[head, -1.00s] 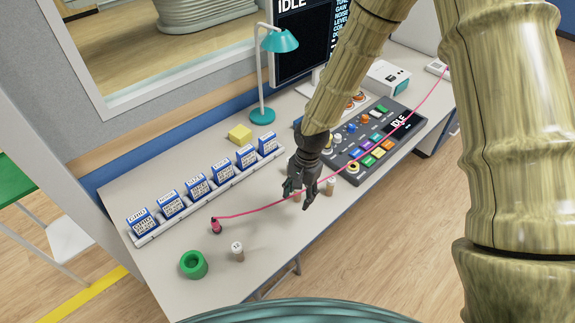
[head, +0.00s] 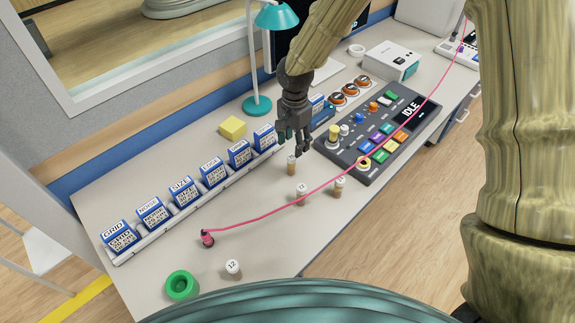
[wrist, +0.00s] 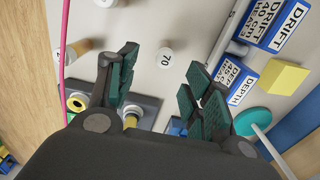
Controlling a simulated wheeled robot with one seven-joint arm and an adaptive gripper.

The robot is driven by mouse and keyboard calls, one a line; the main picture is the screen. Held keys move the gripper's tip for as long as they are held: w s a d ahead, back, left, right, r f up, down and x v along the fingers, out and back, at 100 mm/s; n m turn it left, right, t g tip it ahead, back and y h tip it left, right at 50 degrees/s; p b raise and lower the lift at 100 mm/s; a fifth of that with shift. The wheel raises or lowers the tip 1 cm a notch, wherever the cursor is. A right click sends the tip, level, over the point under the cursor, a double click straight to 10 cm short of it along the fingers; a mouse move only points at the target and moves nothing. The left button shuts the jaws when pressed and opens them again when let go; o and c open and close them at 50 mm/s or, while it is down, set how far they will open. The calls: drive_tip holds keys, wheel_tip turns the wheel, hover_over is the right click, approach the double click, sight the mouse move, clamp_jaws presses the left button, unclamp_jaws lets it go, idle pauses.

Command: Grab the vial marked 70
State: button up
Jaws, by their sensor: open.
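The vial marked 70 (wrist: 165,58) stands on the table, its white cap with black digits seen from above between my fingertips in the wrist view. In the head view, a tan vial with a white cap (head: 291,166) stands just below my fingers and appears to be the same one; its number is not readable there. My gripper (head: 295,143) is open and empty, pointing down above and slightly behind this vial, apart from it.
Two other vials (head: 301,193) (head: 340,187) stand nearby; one marked 12 (head: 233,267) is nearer the green ring (head: 182,286). A pink cord (head: 265,212) crosses the table. A button console (head: 375,135) is at right, a row of labelled blue-white blocks (head: 183,190) at left.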

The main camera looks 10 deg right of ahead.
sight(292, 157)
drive_tip(key=shift+w+f+b, duration=0.25)
drive_tip(key=shift+f, duration=0.3)
drive_tip(key=shift+w+f+b, duration=0.25)
drive_tip(key=shift+f, duration=0.25)
wheel_tip(292, 157, down, 4)
drive_tip(key=shift+w+a+f+p, duration=0.1)
drive_tip(key=shift+a+p, duration=0.05)
drive_tip(key=shift+p, duration=0.3)
drive_tip(key=shift+f+p, duration=0.55)
drive_tip(key=shift+f, duration=0.75)
drive_tip(key=shift+f+p, duration=0.55)
drive_tip(key=shift+f, duration=1.35)
clamp_jaws()
